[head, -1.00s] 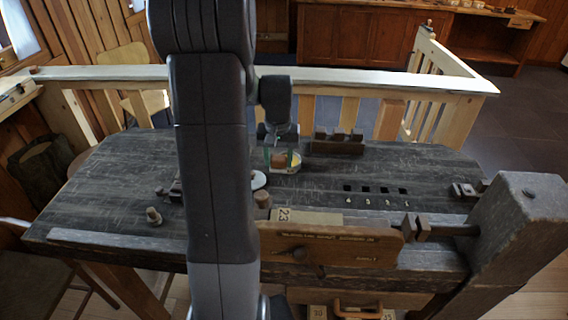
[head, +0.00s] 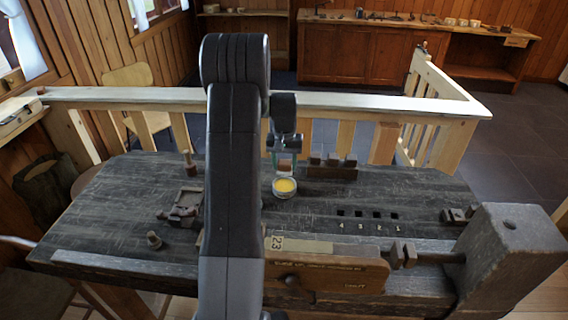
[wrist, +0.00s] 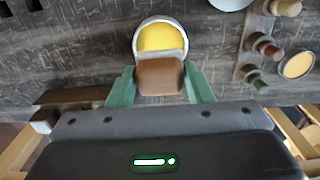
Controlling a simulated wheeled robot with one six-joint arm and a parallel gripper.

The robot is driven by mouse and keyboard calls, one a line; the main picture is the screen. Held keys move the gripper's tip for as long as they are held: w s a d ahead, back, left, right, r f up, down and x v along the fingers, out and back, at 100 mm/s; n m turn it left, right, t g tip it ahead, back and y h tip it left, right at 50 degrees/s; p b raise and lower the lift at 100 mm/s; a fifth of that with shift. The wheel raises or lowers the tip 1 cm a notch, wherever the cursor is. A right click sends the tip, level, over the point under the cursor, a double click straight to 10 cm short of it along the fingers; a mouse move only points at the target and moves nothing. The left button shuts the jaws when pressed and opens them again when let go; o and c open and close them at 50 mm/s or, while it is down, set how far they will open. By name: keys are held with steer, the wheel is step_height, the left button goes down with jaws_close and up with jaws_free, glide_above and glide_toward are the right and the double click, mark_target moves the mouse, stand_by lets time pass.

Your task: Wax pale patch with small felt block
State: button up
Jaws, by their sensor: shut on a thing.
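My gripper (head: 284,153) is shut on a small brown block (wrist: 160,77) with a paler, greyish strip along its far edge, likely the felt. The block also shows in the head view (head: 284,166). A round tin of yellow wax (head: 284,187) stands on the bench, and it shows in the wrist view (wrist: 160,37) just beyond the block. The block overlaps the tin's near rim in the wrist view; I cannot tell whether they touch. A pale disc (wrist: 230,3) is cut off at the wrist view's top edge. I cannot identify the pale patch for sure.
A dark rack with several blocks (head: 332,173) stands right of my gripper. A small tray (head: 183,206) with turned pieces lies left of my arm. My arm hides the bench's middle.

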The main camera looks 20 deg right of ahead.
steer(key=b, duration=0.3)
glide_above(284, 186)
steer(key=shift+d+f, duration=0.1)
steer(key=shift+f, duration=2.65)
steer(key=shift+f+b, duration=0.4)
steer(key=shift+f, duration=0.15)
steer(key=shift+r+p, duration=2.1)
steer(key=shift+r, duration=1.45)
